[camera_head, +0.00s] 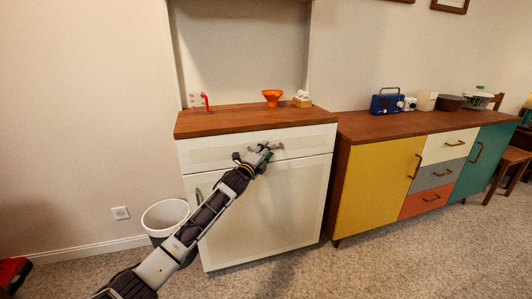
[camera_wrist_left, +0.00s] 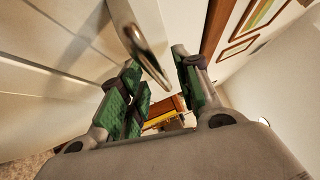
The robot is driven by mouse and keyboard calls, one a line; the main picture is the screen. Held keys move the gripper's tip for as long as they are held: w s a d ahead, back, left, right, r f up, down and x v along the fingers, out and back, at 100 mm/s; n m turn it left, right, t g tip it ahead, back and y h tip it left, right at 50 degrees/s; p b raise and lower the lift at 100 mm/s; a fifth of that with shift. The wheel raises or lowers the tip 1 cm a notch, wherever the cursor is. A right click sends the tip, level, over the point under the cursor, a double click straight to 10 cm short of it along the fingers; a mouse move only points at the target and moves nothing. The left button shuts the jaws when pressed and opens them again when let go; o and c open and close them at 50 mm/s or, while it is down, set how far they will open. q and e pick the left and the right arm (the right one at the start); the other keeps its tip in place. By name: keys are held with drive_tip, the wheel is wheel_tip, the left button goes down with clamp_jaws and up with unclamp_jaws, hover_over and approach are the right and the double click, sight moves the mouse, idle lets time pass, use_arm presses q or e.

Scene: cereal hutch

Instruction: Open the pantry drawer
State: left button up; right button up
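The pantry drawer (camera_head: 222,153) is the white top front of the cabinet, under its wooden top, and looks closed. Its metal handle (camera_head: 279,147) is partly hidden by my left gripper (camera_head: 262,154), which is at the drawer front. In the left wrist view the curved handle (camera_wrist_left: 148,55) reaches into the gap between the green-padded fingers of my left gripper (camera_wrist_left: 158,80). The fingers are apart, and I see no clear grip on the handle. My right gripper is not in view.
Below the drawer is a white cabinet door (camera_head: 285,205). A waste bin (camera_head: 165,214) stands left of it. An orange bowl (camera_head: 272,97) and small items sit on the wooden top (camera_head: 225,120). A colourful sideboard (camera_head: 375,190) stands right. The carpet in front is clear.

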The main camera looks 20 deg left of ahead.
use_arm(q)
clamp_jaws()
drive_tip(key=shift+s+d, duration=0.15)
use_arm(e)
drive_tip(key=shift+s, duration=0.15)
